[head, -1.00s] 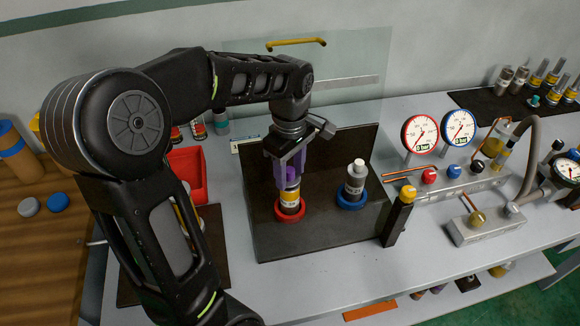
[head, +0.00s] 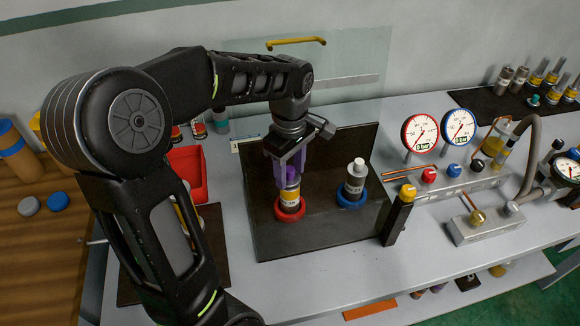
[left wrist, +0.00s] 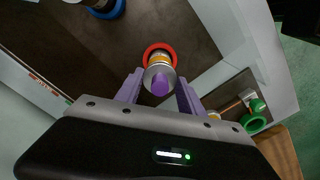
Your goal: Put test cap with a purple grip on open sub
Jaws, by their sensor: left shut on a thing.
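My left gripper (head: 288,168) points down over the red vise ring (head: 290,209) on the dark plate. Its pale purple fingers are shut on the test cap with a purple grip (left wrist: 161,85), which shows between them in the left wrist view. The cap is in line with the upright sub with a yellow band (head: 290,196) in the red ring and appears to touch its top; the fingers partly hide the joint. To the right, a grey sub with a white top (head: 355,175) stands in the blue vise ring (head: 351,199). My right gripper is out of view.
A yellow-topped black post (head: 400,212) stands right of the plate. Two gauges (head: 420,134) and a manifold with knobs are farther right. A red bin (head: 187,172) is at the left. A clear screen (head: 345,75) with a yellow handle stands behind.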

